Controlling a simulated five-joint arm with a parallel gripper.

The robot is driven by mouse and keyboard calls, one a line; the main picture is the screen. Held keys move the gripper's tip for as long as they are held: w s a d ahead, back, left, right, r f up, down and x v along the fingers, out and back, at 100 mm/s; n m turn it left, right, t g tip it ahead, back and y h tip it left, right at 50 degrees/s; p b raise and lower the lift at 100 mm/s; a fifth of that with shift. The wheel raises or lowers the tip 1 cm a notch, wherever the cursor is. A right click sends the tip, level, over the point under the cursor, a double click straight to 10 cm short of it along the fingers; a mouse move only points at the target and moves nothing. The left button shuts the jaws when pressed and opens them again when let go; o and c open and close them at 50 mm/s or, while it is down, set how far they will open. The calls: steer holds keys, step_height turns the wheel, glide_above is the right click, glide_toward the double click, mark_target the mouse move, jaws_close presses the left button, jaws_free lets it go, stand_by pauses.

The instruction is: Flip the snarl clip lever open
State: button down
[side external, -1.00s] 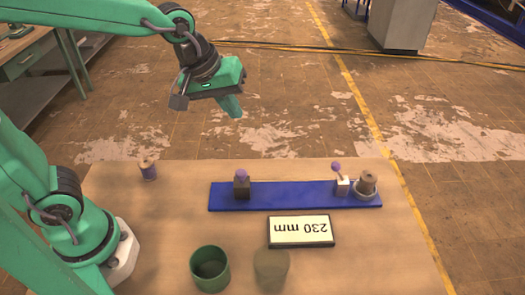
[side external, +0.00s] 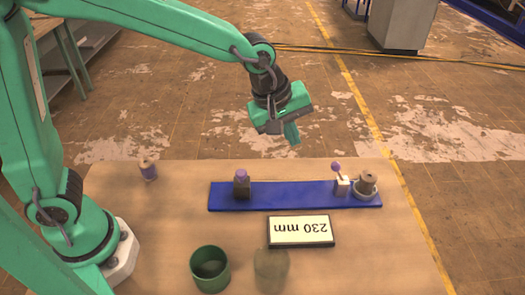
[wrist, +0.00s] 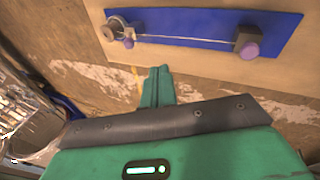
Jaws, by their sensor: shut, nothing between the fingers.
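A blue board (side external: 290,204) lies on the table. Near its right end a pale block (side external: 342,187) carries a thin, tilted lever with a purple ball (side external: 336,166); the ball also shows in the wrist view (wrist: 128,43). A dark block (side external: 241,190) with a purple knob (side external: 241,175) stands toward the left end. I cannot tell for sure which is the snarl clip. In the wrist view a thin line (wrist: 185,39) runs between the two ends. My gripper (side external: 293,140) is shut and empty, in the air above and behind the board, touching nothing.
A "230 mm" sign (side external: 300,231), a green cup (side external: 210,268) and a translucent olive cup (side external: 271,265) stand in front.

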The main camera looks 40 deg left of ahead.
steer(key=shift+f, duration=0.15)
glide_toward(339, 173)
steer(key=shift+w+a+f, duration=0.1)
steer(key=shift+a+f, duration=0.15)
steer(key=shift+f, duration=0.6)
steer(key=shift+a+f, duration=0.25)
steer(key=shift+f, duration=0.55)
steer(key=shift+w+a+f, duration=0.1)
steer(key=shift+a+f, duration=0.15)
steer(key=shift+f, duration=0.6)
